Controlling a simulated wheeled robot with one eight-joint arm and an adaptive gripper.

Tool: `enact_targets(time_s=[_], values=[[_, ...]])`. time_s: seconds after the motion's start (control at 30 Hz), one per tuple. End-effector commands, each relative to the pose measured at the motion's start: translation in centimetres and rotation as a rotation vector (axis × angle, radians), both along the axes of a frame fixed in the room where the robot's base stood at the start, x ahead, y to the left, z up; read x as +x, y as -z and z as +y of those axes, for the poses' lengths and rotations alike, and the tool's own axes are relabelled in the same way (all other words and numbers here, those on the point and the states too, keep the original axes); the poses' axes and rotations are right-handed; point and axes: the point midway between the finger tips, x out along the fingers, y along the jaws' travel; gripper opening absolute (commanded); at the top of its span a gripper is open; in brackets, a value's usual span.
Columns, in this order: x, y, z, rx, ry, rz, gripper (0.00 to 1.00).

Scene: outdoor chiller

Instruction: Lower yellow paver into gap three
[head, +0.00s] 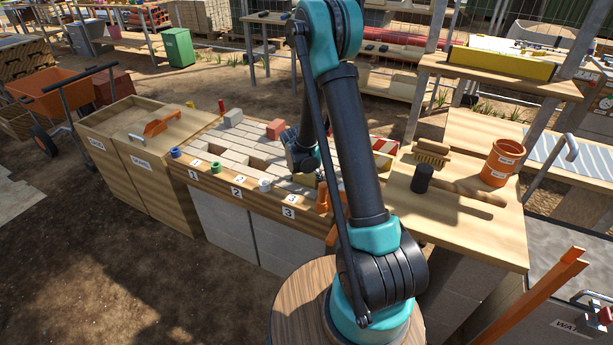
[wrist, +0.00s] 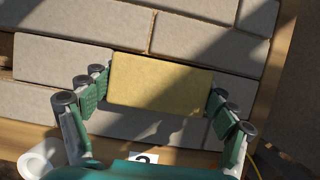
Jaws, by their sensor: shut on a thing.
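The yellow paver (wrist: 160,83) sits between the fingers of my gripper (wrist: 158,86) in the wrist view. The fingers press on its two short ends. Grey pavers (wrist: 205,44) lie around and beneath it in rows, and its near edge overlaps a grey row. I cannot tell its exact height over the bed. In the head view my gripper (head: 301,163) is over the right part of the paver bed, behind the number 3 label (head: 289,212). A cut-off number label (wrist: 143,158) shows in the wrist view.
A white ring (head: 265,185), green ring (head: 215,167) and blue ring (head: 175,152) stand along the bed's front edge. A reddish block (head: 275,129) and grey block (head: 233,117) rise above the bed. A black cylinder (head: 422,178) and orange bucket (head: 502,162) stand right.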

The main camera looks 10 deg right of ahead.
Motion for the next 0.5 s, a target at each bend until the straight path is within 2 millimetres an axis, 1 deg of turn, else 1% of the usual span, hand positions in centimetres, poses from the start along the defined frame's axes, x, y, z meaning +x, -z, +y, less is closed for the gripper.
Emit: enact_targets(time_s=[0.33, 0.37, 0.47, 0.5], values=[[0.01, -0.22, 0.00, -0.001, 0.000, -0.001, 0.26], [0.01, -0.22, 0.00, -0.001, 0.000, -0.001, 0.87], [0.01, -0.22, 0.00, 0.000, 0.000, 0.000, 0.99], [0.01, -0.22, 0.00, 0.000, 0.000, 0.000, 1.00]])
